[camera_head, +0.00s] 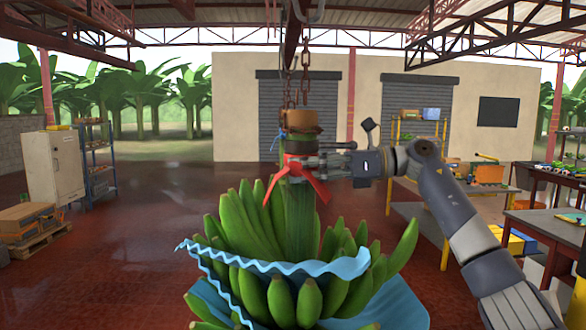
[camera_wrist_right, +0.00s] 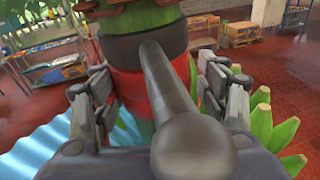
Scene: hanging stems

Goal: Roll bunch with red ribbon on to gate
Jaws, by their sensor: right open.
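A bunch of green bananas (camera_head: 250,225) hangs by its stem from chains (camera_head: 304,80) under an overhead rail (camera_head: 292,30). A red ribbon (camera_head: 312,186) is tied round the stem, and the ribbon also shows in the right wrist view (camera_wrist_right: 130,92). A wavy blue sheet (camera_head: 345,266) wraps the lower bunch. My right gripper (camera_head: 298,165) is at the stem by the ribbon. In the right wrist view its open fingers (camera_wrist_right: 150,95) stand on either side of the stem, and I cannot tell whether they touch it. No gate can be made out. My left gripper is not in view.
A yellow-framed shelf (camera_head: 392,165) and work tables (camera_head: 545,225) stand at the right. A cabinet (camera_head: 53,165), a blue rack (camera_head: 95,160) and boxes on a pallet (camera_head: 30,222) stand at the left. The red floor between is mostly clear.

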